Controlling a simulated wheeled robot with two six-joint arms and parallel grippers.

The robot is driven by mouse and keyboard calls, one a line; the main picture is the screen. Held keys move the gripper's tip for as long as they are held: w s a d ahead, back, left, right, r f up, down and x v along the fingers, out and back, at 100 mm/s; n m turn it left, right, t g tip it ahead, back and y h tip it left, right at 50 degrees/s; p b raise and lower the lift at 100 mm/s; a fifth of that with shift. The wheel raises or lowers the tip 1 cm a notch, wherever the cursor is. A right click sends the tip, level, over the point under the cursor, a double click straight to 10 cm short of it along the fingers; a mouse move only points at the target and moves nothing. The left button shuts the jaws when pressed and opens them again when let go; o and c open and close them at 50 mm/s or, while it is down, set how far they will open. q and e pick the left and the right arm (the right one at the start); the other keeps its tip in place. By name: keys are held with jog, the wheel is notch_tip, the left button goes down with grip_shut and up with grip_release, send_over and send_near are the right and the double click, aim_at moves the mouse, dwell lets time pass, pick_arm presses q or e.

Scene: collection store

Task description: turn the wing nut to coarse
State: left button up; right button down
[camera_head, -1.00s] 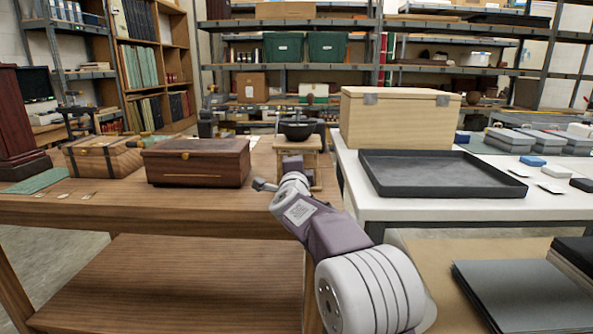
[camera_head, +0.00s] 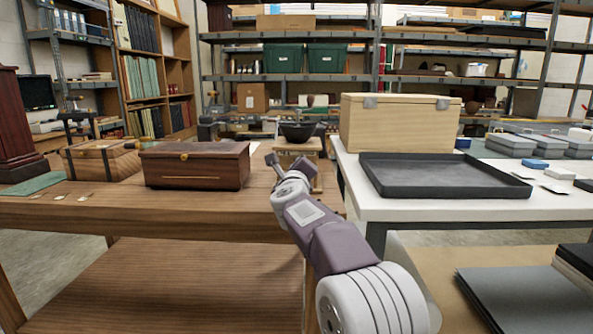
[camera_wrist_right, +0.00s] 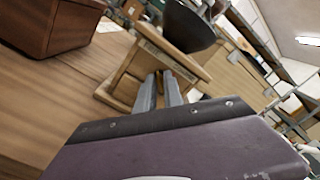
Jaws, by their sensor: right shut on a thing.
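A small wooden mill (camera_head: 298,147) with a dark bowl (camera_head: 297,132) on top stands at the right end of the brown table, beyond my right arm. In the right wrist view the mill's wooden top plate (camera_wrist_right: 181,59) and the dark bowl (camera_wrist_right: 188,27) look strongly tilted. My right gripper (camera_wrist_right: 161,80) reaches in just below the top plate, its two fingers close together. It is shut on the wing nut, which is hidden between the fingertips. My left gripper is not in view.
A dark wooden chest (camera_head: 195,166) stands left of the mill, with a lighter box (camera_head: 103,160) beyond. To the right, a white table (camera_head: 450,208) holds a black tray (camera_head: 440,178) and a pale wooden case (camera_head: 398,125). The brown table's front is clear.

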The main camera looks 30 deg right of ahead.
jog(key=shift+f+m, duration=0.1)
jog(key=shift+m, duration=0.3)
dwell(0.3)
jog(key=c, duration=1.8)
grip_release()
jog(key=shift+o, duration=0.2)
jog(key=v, duration=0.9)
jog(key=shift+a, duration=0.1)
